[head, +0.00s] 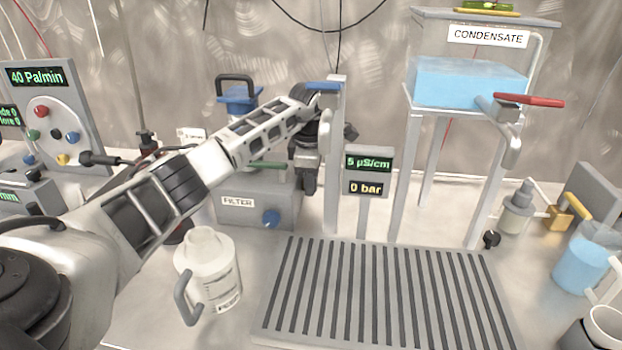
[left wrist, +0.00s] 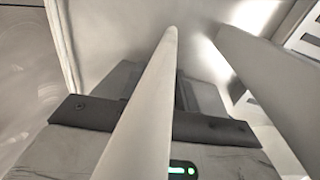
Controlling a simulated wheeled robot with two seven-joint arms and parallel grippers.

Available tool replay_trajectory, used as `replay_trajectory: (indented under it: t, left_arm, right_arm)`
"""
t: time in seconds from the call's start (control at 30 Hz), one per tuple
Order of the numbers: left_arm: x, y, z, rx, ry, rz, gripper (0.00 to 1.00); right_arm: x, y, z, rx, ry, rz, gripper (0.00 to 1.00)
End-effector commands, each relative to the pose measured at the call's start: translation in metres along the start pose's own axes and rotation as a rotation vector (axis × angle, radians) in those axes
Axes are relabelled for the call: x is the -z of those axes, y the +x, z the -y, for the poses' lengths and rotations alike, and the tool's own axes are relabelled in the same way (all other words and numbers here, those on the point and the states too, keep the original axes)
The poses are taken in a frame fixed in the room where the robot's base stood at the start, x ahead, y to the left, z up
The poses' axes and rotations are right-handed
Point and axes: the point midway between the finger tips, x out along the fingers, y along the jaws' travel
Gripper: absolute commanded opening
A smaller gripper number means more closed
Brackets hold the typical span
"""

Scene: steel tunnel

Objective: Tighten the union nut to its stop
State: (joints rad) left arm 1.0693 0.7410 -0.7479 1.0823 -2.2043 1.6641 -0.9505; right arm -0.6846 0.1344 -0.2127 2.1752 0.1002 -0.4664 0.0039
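I cannot make out the union nut for certain in either view. My left gripper (head: 309,185) hangs down behind the front post (head: 336,160), above the back right of the grey FILTER box (head: 258,205). In the left wrist view its two pale fingers (left wrist: 197,32) stand apart, with nothing visible held between them. Below them lies a grey housing with a dark bar (left wrist: 85,112) and a small green light. My arm hides part of the filter unit. A pale rounded fitting (head: 325,130) sits on the post by my wrist. My right gripper is not in view.
A white jug (head: 208,265) stands left of the slotted drain grate (head: 385,300). A display (head: 368,175) reads 5 µS/cm and 0 bar. The CONDENSATE tank (head: 467,82) with a red lever stands at right. A control panel (head: 57,117) is at left.

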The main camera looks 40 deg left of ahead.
Motion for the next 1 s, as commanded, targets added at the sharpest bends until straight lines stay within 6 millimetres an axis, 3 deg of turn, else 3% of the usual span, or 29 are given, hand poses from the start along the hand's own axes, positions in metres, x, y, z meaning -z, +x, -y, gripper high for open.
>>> replay_trajectory:
  t: [0.3, 0.77, 0.8, 0.83, 0.87, 1.0]
  left_arm:
    - [-0.0004, -0.0020, -0.0022, 0.081, -0.003, -0.002, 0.08]
    - [0.0005, -0.0001, -0.0023, 0.125, -0.001, -0.002, 0.08]
    - [0.0005, -0.0002, -0.0023, 0.125, -0.001, -0.002, 0.39]
    - [0.0005, -0.0002, -0.0023, 0.125, -0.001, -0.002, 0.47]
    - [0.0005, -0.0002, -0.0023, 0.125, -0.001, -0.001, 0.52]
    - [0.0004, -0.0003, -0.0024, 0.124, -0.001, -0.001, 0.52]
  right_arm:
    - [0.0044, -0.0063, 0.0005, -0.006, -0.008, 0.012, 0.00]
    - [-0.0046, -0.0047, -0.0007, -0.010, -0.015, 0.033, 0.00]
    - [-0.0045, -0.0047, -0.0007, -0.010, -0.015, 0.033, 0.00]
    - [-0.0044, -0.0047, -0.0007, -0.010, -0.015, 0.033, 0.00]
    - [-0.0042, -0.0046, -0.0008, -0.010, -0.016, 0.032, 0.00]
    - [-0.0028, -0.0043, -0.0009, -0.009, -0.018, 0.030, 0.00]
